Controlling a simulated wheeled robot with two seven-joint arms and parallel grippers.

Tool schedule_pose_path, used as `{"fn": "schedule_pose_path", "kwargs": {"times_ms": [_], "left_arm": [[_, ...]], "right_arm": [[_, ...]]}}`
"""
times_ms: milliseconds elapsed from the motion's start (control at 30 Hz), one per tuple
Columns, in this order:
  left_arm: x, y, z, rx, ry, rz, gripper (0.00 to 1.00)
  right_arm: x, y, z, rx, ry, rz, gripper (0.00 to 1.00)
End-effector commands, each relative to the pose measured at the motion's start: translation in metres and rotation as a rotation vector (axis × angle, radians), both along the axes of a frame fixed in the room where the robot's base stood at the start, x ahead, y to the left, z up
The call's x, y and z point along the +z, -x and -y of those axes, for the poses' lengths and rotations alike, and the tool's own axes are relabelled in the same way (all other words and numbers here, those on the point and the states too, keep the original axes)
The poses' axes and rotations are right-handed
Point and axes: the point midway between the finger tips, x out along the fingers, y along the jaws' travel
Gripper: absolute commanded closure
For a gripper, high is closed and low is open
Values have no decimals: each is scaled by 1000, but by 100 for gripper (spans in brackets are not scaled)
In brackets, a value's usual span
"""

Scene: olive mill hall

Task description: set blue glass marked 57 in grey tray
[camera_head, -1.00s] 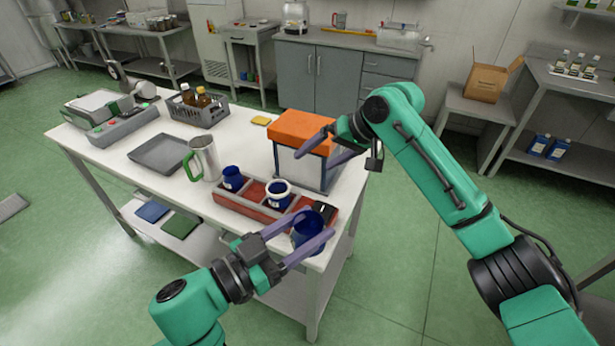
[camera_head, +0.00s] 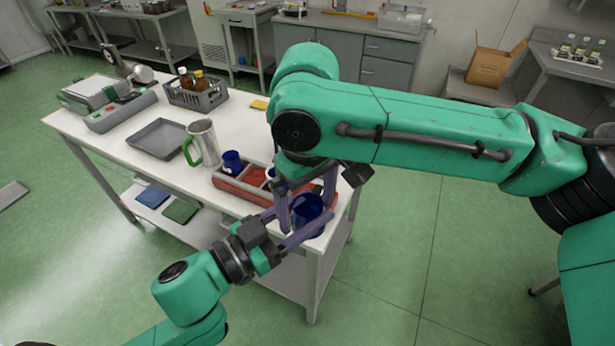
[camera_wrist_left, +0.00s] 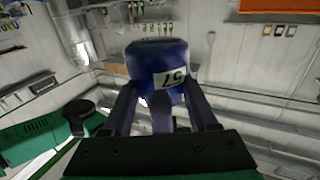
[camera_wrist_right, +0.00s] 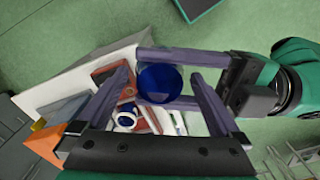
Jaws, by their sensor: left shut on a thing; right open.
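The blue glass (camera_head: 307,212) marked 57 is held by my left gripper (camera_head: 296,226) above the near right end of the table. Its label shows in the left wrist view (camera_wrist_left: 170,79). My right gripper (camera_head: 308,198) points down over the same glass and is open. In the right wrist view its fingers (camera_wrist_right: 160,82) stand on two sides of the glass (camera_wrist_right: 160,82), crosswise to the left fingers; I cannot tell whether they touch it. The grey tray (camera_head: 158,139) lies empty on the table, left of a metal jug.
A red-grey rack (camera_head: 229,184) with another blue glass (camera_head: 232,161) lies close by; a further blue cup (camera_wrist_right: 127,118) shows there in the right wrist view. The metal jug (camera_head: 204,143) with green handle stands between rack and tray. A bottle crate (camera_head: 208,97) stands behind.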

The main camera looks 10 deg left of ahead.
Motion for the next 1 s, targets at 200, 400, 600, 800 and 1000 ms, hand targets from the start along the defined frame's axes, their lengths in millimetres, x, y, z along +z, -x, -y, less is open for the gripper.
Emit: {"fn": "schedule_pose_path", "kwargs": {"times_ms": [200,400,600,800,1000], "left_arm": [[0,0,0,0,0,0,98],[0,0,0,0,0,0,98],[0,0,0,0,0,0,98],[0,0,0,0,0,0,6],[0,0,0,0,0,0,6]], "right_arm": [[-24,0,0,0,-2,1,0],[-25,0,0,0,-2,1,0],[-25,0,-1,1,-2,1,65],[-24,0,-1,1,-2,1,76],[-24,0,-1,1,-2,1,76]]}}
